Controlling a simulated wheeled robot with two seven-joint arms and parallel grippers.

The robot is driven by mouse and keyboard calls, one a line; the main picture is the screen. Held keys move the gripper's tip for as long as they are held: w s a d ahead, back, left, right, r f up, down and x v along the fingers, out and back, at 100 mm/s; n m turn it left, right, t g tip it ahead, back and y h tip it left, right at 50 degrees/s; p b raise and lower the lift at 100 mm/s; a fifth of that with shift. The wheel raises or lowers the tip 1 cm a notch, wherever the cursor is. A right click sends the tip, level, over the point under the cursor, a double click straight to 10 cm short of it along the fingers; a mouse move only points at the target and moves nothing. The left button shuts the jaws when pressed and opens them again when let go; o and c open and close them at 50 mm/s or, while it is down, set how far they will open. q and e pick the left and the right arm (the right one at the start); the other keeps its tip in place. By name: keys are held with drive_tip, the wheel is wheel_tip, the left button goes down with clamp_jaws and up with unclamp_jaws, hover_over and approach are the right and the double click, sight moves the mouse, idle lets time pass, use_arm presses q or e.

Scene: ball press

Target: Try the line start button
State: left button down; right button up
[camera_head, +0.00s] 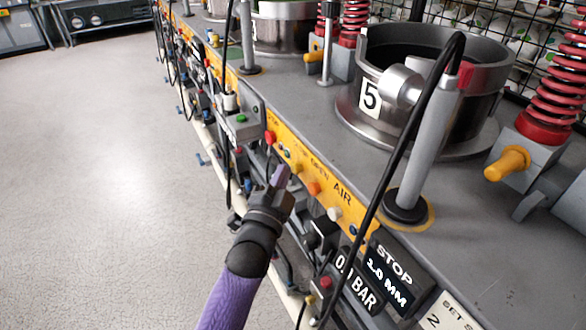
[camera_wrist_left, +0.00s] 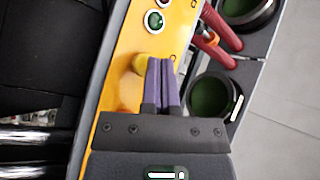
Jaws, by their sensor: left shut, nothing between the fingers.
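The yellow control panel (camera_head: 297,158) runs along the front edge of the machine, with a row of small coloured buttons. These include a red button (camera_head: 270,137), an orange button (camera_head: 314,188), a cream button (camera_head: 334,213) and a blue one. I cannot read which is the line start button. My left gripper (camera_head: 280,174) is shut and empty, its purple fingertips close to the panel. In the left wrist view the shut fingertips (camera_wrist_left: 162,60) are beside a yellow knob (camera_wrist_left: 139,63); contact cannot be told. A green button (camera_wrist_left: 153,22) lies beyond them. My right gripper is not in view.
A grey box with a green button (camera_head: 241,118) stands left of the panel. A steel ring marked 5 (camera_head: 425,85), a grey post (camera_head: 424,150) and a hanging black cable rise above. A STOP 1.0 MM display (camera_head: 390,275) is lower right. The floor at left is clear.

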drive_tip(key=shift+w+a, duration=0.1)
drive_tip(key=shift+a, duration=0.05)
use_arm(q)
drive_tip(key=shift+w+d, duration=0.1)
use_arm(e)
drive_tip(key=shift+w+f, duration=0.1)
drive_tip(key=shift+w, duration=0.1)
use_arm(q)
drive_tip(key=shift+w+d, duration=0.1)
drive_tip(key=shift+d, duration=0.05)
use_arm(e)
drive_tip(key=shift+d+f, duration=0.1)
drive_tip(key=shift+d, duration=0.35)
use_arm(q)
drive_tip(key=shift+d, duration=0.1)
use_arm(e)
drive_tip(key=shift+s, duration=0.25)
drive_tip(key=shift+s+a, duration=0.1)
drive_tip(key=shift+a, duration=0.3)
use_arm(q)
drive_tip(key=shift+s+a+p, duration=0.4)
drive_tip(key=shift+a, duration=0.25)
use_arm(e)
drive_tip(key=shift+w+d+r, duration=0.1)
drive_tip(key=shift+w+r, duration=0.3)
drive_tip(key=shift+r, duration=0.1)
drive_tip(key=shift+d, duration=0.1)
